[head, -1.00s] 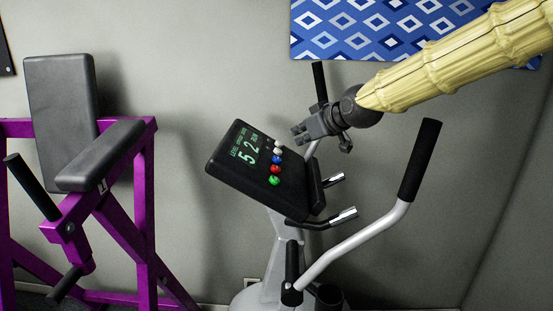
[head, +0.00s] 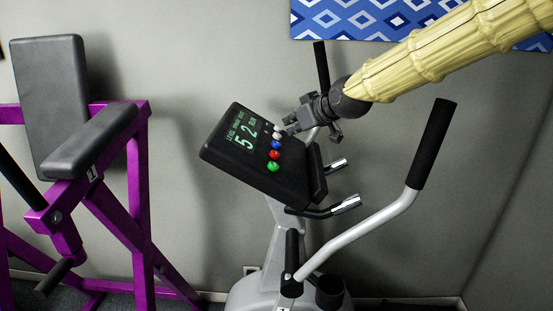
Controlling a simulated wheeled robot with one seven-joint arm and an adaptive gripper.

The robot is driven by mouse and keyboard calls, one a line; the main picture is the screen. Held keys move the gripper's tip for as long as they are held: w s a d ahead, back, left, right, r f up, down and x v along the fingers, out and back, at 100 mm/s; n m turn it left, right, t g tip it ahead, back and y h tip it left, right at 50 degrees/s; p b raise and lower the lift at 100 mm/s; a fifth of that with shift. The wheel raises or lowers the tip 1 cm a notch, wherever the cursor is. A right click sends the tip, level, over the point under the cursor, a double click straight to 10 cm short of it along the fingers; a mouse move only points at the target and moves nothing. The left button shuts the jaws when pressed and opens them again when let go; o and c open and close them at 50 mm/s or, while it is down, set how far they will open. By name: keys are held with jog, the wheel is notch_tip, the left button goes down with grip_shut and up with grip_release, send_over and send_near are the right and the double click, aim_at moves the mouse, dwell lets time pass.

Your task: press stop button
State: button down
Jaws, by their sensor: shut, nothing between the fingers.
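The exercise bike's console (head: 240,165) is a tilted black panel with a green lit display. Along its right side runs a row of round buttons: a green button (head: 272,167), a red button (head: 274,155), a blue button (head: 275,145) and a white button (head: 277,134). No lettering on the buttons can be read, so I cannot tell from a label which is stop. My gripper (head: 289,128) is shut and empty at the console's upper right edge, close to the white button. I cannot tell whether it touches the panel.
The bike's grey handlebar with a black grip (head: 434,143) rises to the right of the console. Chrome-ended handles (head: 345,205) stick out below my gripper. A purple weight machine (head: 140,200) stands at the left. A blue patterned panel (head: 350,22) hangs on the wall behind.

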aim_at(275, 154)
jog(key=s+a+b, duration=0.1)
jog(key=s+a+f, duration=0.1)
jog(key=s, duration=0.1)
jog(key=shift+f+b, duration=0.2)
jog(key=shift+b, duration=0.2)
jog(key=shift+s+f, duration=0.1)
jog(key=shift+f, duration=0.05)
jog(key=shift+w+a+f, duration=0.2)
jog(key=shift+w+f, duration=0.3)
jog(key=shift+w, duration=0.1)
jog(key=shift+w+a+f, duration=0.15)
jog(key=shift+w+f, duration=0.35)
jog(key=shift+w, duration=0.05)
jog(key=shift+s+r, duration=0.45)
jog(key=shift+s, duration=0.3)
jog(key=shift+w+f, duration=0.3)
jog(key=shift+w, duration=0.2)
jog(key=shift+s+r, duration=0.2)
jog(key=shift+s, duration=0.1)
jog(key=shift+w+f, duration=0.1)
jog(key=shift+w, duration=0.05)
